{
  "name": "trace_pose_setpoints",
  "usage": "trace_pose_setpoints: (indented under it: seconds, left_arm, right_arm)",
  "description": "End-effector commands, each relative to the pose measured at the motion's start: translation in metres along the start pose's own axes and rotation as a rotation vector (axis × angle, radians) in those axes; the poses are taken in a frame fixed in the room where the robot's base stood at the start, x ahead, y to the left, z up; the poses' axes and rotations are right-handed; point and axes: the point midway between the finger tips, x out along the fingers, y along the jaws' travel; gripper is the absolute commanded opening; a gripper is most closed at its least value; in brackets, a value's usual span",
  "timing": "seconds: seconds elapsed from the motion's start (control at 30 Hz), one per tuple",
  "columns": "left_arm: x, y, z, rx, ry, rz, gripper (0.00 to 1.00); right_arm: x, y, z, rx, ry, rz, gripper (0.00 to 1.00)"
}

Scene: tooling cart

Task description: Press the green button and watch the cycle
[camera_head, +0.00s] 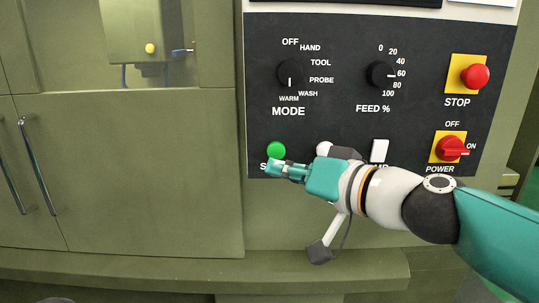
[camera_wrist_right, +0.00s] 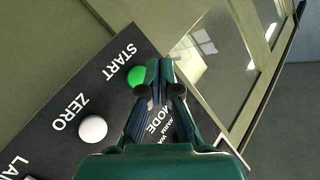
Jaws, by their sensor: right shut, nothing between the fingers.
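The green button (camera_head: 276,150) sits low on the left of the dark control panel (camera_head: 340,55). In the right wrist view the green button (camera_wrist_right: 136,76) is next to the label START. My right gripper (camera_head: 270,167) is shut and empty, its fingertips just below the button in the head view, covering most of the label. In the right wrist view the fingertips (camera_wrist_right: 160,70) overlap one edge of the button. I cannot tell whether they touch it. My left gripper is not in view.
A white ZERO button (camera_wrist_right: 93,128), partly behind my gripper, and a white switch (camera_head: 380,150) are close by. The red STOP button (camera_head: 475,76), red POWER switch (camera_head: 452,149), MODE knob (camera_head: 290,75) and FEED knob (camera_head: 381,74) share the panel. A ledge (camera_head: 200,268) runs below.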

Motion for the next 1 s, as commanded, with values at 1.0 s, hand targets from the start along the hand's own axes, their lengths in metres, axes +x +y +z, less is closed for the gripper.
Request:
trace_pose_setpoints:
  seconds: [1.0]
  left_arm:
    - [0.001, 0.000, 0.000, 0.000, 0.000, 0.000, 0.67]
  right_arm:
    - [-0.015, -0.011, 0.011, 0.000, 0.000, 0.000, 0.00]
